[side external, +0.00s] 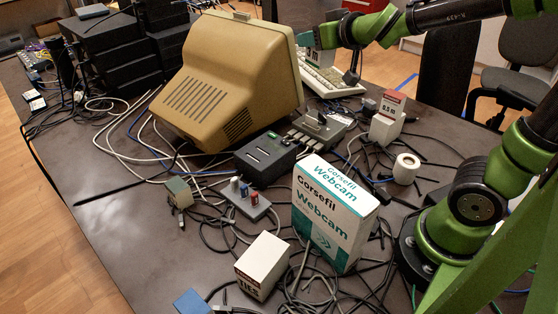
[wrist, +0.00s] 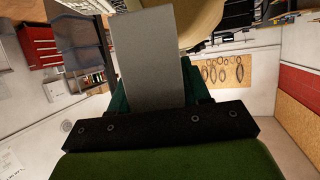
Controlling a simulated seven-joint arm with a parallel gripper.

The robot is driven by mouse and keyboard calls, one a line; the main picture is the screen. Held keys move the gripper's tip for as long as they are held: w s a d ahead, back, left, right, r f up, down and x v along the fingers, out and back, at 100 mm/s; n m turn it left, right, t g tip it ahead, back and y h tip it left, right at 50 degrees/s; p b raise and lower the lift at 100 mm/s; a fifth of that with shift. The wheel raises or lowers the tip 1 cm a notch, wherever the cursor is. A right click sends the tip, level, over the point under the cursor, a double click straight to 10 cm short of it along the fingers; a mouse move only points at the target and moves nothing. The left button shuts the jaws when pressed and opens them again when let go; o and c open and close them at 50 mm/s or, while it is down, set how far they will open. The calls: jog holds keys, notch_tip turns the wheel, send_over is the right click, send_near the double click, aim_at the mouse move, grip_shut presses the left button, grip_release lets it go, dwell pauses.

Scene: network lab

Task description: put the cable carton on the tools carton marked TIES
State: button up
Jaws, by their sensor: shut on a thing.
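My gripper (side external: 324,38) is at the back of the table, behind the beige monitor, and is shut on a grey-sided block, the cable carton (wrist: 150,55).
The beige monitor (side external: 225,80) stands between my gripper and the TIES carton. A tall Gorsefil Webcam box (side external: 335,212) stands right of the TIES carton. A white and red carton marked 0.5 m (side external: 387,118), a tape roll (side external: 406,168) and many loose cables lie around.

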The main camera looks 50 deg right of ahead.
jog(key=s+d+m+g+h, duration=0.2)
jog(key=d+m+h, duration=0.2)
jog(key=d, duration=0.7)
jog(key=s+d+f+m+g+h, duration=0.2)
jog(key=s+d+m+g+h, duration=0.65)
jog(key=s+d, duration=1.3)
jog(key=shift+w+a+f+m+g+y, duration=0.1)
jog(key=shift+f+m+g+y, duration=0.35)
jog(key=shift+f, duration=3.7)
jog(key=shift+s+a+f+m+g+y, duration=0.1)
jog(key=shift+f+m+g+y, duration=0.3)
jog(key=shift+f, duration=3.75)
jog(key=shift+w+a+f+m+g+y, duration=0.1)
jog(key=shift+f+m+g+y, duration=0.3)
jog(key=shift+f, duration=3.75)
jog(key=shift+f, duration=0.15)
jog(key=o, duration=1.2)
